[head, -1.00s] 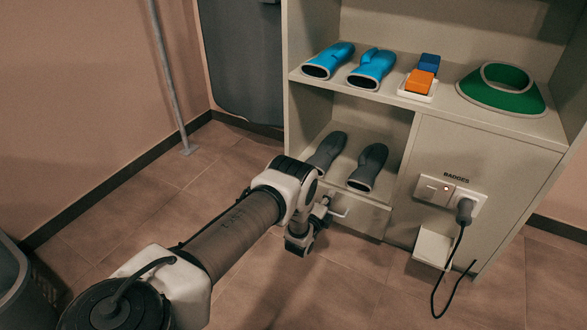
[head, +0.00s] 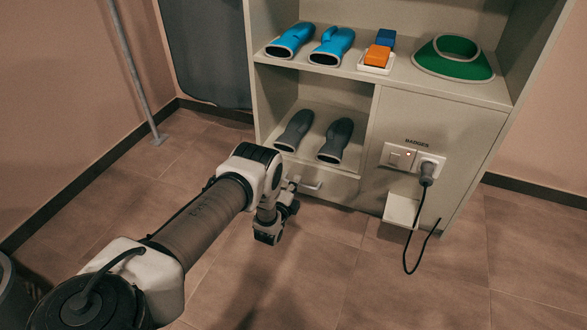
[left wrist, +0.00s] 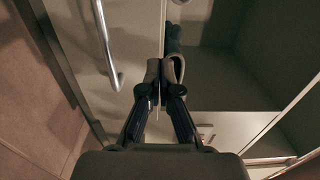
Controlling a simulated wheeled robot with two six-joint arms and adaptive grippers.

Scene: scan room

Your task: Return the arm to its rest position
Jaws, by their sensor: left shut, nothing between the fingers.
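My left arm reaches in from the lower left in the head view. My left gripper (head: 293,186) is near the drawer front at the bottom left of the cabinet, partly hidden behind my own wrist. In the left wrist view its two dark fingers (left wrist: 164,72) are together, with nothing between them. A metal bar handle (left wrist: 104,45) shows left of the fingers, apart from them. The drawer's handle (head: 312,186) also shows in the head view, just right of the gripper. My right gripper is in no view.
The cabinet (head: 440,130) holds blue gloves (head: 331,47), an orange and blue item (head: 378,52) and a green collar (head: 453,62) above, dark gloves (head: 335,141) below. A plug with a black cord (head: 410,250) hangs at its front. The floor (head: 330,280) in front is clear.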

